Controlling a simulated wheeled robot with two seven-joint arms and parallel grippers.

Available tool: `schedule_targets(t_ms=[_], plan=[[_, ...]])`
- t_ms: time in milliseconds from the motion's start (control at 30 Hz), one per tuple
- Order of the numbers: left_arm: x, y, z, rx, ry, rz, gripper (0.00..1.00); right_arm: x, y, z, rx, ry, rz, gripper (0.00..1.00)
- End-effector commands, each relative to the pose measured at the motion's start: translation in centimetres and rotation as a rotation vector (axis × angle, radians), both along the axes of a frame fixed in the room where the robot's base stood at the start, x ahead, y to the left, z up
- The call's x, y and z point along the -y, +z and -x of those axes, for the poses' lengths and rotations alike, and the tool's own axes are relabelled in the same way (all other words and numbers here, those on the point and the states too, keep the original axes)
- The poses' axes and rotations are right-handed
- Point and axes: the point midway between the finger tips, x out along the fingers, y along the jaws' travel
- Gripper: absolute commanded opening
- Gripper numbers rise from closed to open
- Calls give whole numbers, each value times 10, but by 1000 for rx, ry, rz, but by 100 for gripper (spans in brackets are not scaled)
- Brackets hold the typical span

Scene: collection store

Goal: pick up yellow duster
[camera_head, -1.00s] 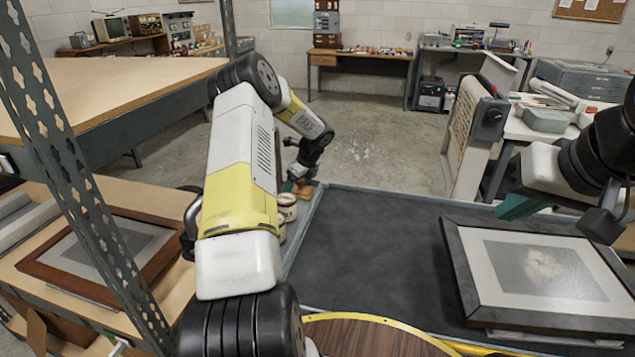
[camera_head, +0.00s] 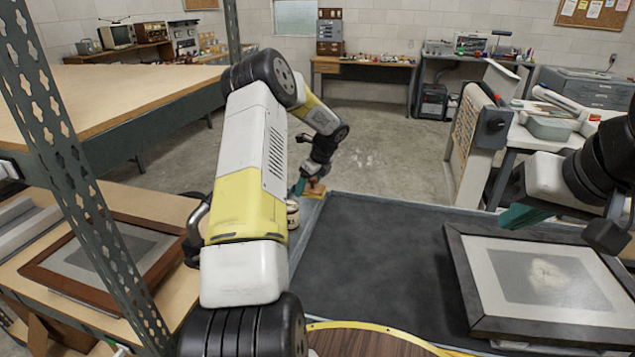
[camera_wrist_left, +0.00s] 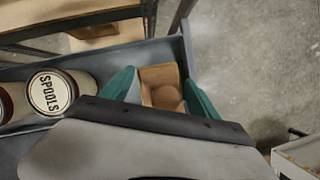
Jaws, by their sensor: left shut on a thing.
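The yellow duster (camera_head: 317,190), seen as a small tan-yellow thing, is in my left gripper (camera_head: 305,187) at the far left corner of the dark tray table. In the left wrist view the teal fingers of my left gripper (camera_wrist_left: 160,95) stand on either side of the duster (camera_wrist_left: 160,74), which has a brownish rounded part below. The fingers and wrist hide some of it. My right gripper (camera_head: 527,214) is over the picture frame at the right; one teal finger shows clearly, and its opening cannot be made out.
Round tins stand just left of the duster, one labelled SPOOLS (camera_wrist_left: 50,92). A dark-framed picture (camera_head: 462,270) lies on the right of the tray table (camera_head: 370,240), whose middle is clear. A metal shelf post (camera_head: 75,165) stands at left.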

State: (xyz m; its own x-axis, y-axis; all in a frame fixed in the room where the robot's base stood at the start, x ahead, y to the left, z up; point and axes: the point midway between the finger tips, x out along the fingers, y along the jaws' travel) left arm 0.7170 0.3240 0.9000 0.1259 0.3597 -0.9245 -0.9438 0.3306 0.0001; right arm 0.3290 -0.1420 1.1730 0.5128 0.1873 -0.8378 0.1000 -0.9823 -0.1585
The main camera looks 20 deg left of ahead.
Motion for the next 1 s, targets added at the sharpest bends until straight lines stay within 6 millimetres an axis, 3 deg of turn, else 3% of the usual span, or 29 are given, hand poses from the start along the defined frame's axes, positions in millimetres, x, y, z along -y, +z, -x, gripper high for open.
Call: schedule_targets(t_ms=[300, 500, 700, 1000], plan=[[77, 8, -21, 2, -3, -2, 26, 0, 0, 0, 0, 0, 0, 0], [109, 11, -29, 1, 0, -2, 26, 0, 0, 0, 0, 0, 0, 0], [123, 12, -33, 1, 1, -2, 26, 0, 0, 0, 0, 0, 0, 0], [124, 12, -33, 1, 2, -2, 26, 0, 0, 0, 0, 0, 0, 0]])
